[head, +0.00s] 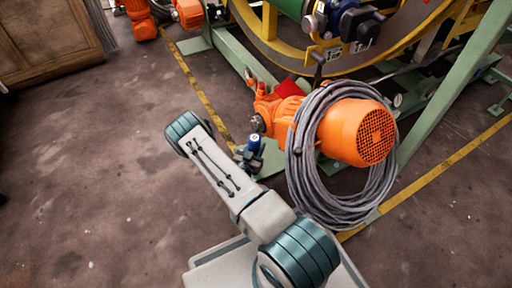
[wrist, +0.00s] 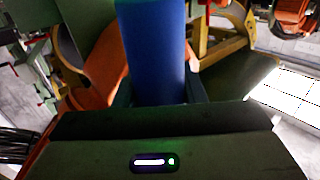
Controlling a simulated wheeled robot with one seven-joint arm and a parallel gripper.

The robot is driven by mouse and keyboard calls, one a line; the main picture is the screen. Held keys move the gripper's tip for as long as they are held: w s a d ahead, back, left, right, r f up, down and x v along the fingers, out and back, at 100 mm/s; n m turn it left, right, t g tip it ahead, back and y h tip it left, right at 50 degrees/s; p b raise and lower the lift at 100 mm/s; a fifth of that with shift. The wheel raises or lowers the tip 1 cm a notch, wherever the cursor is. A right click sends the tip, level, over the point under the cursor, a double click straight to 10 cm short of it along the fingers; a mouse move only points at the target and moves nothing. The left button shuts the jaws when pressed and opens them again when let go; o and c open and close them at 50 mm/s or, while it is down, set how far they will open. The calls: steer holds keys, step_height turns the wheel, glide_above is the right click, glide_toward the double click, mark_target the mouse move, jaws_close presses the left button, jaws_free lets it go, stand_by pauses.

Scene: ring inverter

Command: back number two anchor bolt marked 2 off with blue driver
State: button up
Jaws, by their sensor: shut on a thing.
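The blue driver (wrist: 152,50) stands upright in the wrist view, between the fingers of my gripper (wrist: 158,98), which is shut on it. In the head view my gripper (head: 247,158) is low beside the orange motor unit, and the driver's small blue body (head: 254,143) shows at its end. The driver's working tip is out of sight. The anchor bolt marked 2 cannot be made out in either view, and I cannot tell whether the driver touches any bolt.
An orange motor (head: 357,131) with a grey cable coil (head: 300,160) hung around it stands just right of my gripper. A green frame (head: 448,90) and yellow ring are behind. A wooden crate (head: 48,32) is at upper left. The floor (head: 90,170) on the left is clear.

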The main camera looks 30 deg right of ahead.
mark_target(256, 139)
steer(key=shift+r+p, duration=1.7)
steer(key=shift+r, duration=0.9)
